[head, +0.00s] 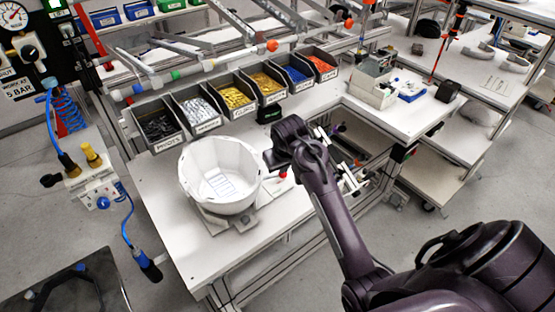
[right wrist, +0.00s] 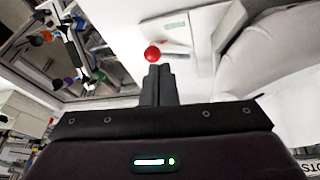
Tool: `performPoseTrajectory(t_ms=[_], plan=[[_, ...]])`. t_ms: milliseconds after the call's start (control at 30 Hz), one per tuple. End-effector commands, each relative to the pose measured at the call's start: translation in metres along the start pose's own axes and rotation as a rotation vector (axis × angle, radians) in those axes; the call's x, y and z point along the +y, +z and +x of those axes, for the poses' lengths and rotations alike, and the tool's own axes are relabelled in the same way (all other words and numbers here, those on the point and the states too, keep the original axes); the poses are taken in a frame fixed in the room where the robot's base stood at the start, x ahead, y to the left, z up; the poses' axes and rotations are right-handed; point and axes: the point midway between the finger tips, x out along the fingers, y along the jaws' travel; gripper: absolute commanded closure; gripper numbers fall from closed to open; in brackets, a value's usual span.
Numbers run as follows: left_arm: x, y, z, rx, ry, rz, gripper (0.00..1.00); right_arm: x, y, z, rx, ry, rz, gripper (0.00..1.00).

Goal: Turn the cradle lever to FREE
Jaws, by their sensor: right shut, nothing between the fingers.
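The cradle (head: 214,222) is a grey base on the white workbench, with a white helmet shell (head: 222,165) resting in it, open side up. The lever's red knob (head: 283,175) is at the right side of the cradle in the head view. The knob also shows in the right wrist view (right wrist: 152,53), just beyond the fingertips. My right gripper (head: 268,159) is beside the shell, close to the knob; its fingers (right wrist: 158,72) are shut and empty. I cannot tell whether they touch the knob. The lever markings are not readable. My left gripper is not in view.
A row of dark bins (head: 235,95) with small parts lines the back of the bench. A blue hose and tool (head: 148,262) hang at the left. The bench front left of the cradle is clear.

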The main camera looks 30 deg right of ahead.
Motion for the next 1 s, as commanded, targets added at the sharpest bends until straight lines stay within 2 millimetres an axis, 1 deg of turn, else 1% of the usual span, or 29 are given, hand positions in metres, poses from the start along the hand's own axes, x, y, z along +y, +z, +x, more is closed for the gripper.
performPoseTrajectory(t_ms=[33, 100, 200, 333, 467, 800, 867, 967, 1000], plan=[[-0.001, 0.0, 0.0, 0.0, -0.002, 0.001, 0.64, 0.007, -0.017, -0.003, 0.005, -0.007, 0.024, 1.0], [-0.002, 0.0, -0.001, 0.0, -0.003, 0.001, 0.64, 0.015, -0.037, -0.005, 0.005, -0.019, 0.055, 1.0], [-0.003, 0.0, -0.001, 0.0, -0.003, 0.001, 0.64, 0.024, -0.059, -0.009, 0.002, -0.039, 0.091, 1.0], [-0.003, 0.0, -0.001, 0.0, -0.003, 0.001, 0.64, 0.029, -0.078, -0.014, 0.002, -0.061, 0.119, 1.0], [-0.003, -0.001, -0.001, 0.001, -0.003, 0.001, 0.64, 0.032, -0.085, -0.016, 0.001, -0.07, 0.13, 1.0], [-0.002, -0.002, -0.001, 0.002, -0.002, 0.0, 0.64, 0.032, -0.085, -0.015, 0.001, -0.071, 0.13, 1.0], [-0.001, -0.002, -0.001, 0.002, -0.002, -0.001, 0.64, 0.032, -0.085, -0.013, -0.001, -0.07, 0.13, 1.0], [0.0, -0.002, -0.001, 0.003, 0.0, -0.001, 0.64, 0.031, -0.084, -0.004, -0.001, -0.07, 0.129, 1.0], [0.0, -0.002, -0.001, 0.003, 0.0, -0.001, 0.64, 0.03, -0.084, 0.002, -0.003, -0.07, 0.129, 1.0]])
